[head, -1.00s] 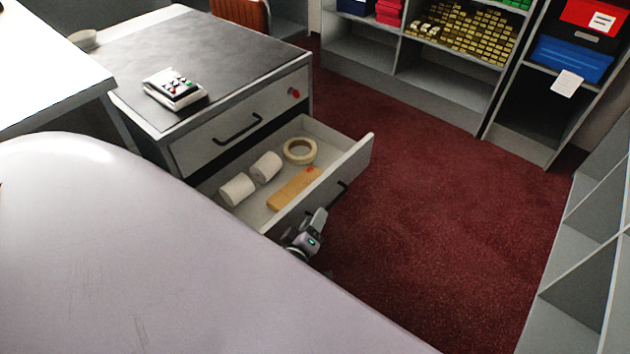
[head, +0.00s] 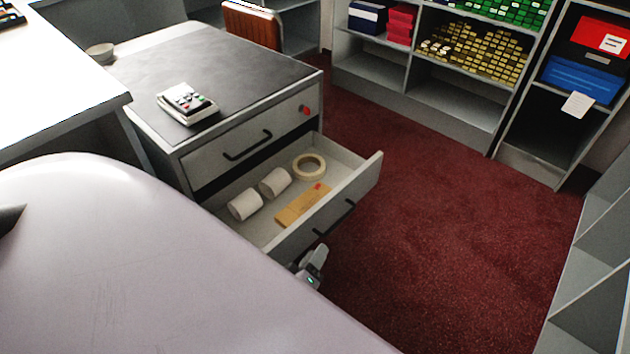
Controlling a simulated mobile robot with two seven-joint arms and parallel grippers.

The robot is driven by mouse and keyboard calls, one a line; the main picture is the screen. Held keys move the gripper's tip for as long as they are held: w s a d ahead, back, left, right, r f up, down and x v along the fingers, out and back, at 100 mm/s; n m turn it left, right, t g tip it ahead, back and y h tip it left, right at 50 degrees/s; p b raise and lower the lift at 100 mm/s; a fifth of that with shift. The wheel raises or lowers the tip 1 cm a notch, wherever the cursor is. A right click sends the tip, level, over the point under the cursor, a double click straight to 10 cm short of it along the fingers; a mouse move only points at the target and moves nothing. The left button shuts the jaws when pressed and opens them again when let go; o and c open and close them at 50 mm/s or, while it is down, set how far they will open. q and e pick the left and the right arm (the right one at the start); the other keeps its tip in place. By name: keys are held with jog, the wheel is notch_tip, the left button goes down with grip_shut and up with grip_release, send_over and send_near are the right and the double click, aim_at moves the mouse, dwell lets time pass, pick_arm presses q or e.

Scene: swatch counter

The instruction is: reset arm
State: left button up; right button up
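My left gripper (head: 312,264) shows small, just beyond the edge of my pale body, below the front of the open drawer (head: 366,180). It appears apart from the drawer's dark handle (head: 337,217). Its fingers are too small and partly hidden to tell whether they are open or shut; I see nothing held in it. My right gripper is not in view.
The open drawer holds two white rolls (head: 275,182), a tape ring (head: 309,167) and a wooden piece (head: 300,207). Shelves (head: 460,103) stand behind; the red carpet (head: 440,240) is clear.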

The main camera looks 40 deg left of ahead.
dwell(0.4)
pick_arm(q)
jog(key=s+d+r+m+g+h+p, duration=0.2)
jog(key=s+d+r+m+h+p, duration=0.1)
jog(key=s+r+m, duration=0.3)
jog(key=s+d+r+m+g+h+p, duration=0.3)
jog(key=s+d+r+m+p, duration=0.2)
jog(key=r+m, duration=0.4)
jog(key=shift+s+d+r+m+p, duration=0.2)
jog(key=shift+s+m+p, duration=0.3)
jog(key=shift+m+p, duration=0.1)
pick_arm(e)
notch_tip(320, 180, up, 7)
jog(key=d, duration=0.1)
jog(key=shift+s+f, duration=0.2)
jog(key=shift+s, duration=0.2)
